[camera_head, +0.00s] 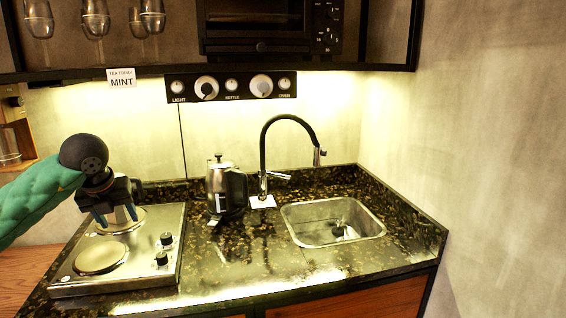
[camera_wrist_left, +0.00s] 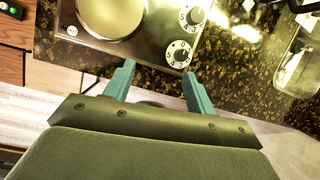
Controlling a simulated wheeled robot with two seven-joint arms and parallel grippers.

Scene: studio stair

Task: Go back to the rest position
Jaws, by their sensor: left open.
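My left gripper (camera_head: 115,214) is over the rear part of the two-plate hob (camera_head: 150,270) in the head view, its arm in a green sleeve coming in from the left. In the left wrist view its two teal fingers (camera_wrist_left: 156,90) stand apart with nothing held between them. The hob (camera_wrist_left: 150,45) shows beyond the fingertips there, with two numbered knobs. A metal pot-like shape shows partly behind the gripper in the head view; I cannot tell what it is. My right gripper is not in either view.
A kettle (camera_head: 226,187) stands on the dark speckled counter (camera_head: 225,260), beside a black tap (camera_head: 264,150) and a steel sink (camera_head: 333,221). A shelf (camera_head: 150,70) with hanging glasses and an oven (camera_head: 270,25) is above. A control panel (camera_head: 231,87) hangs below it.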

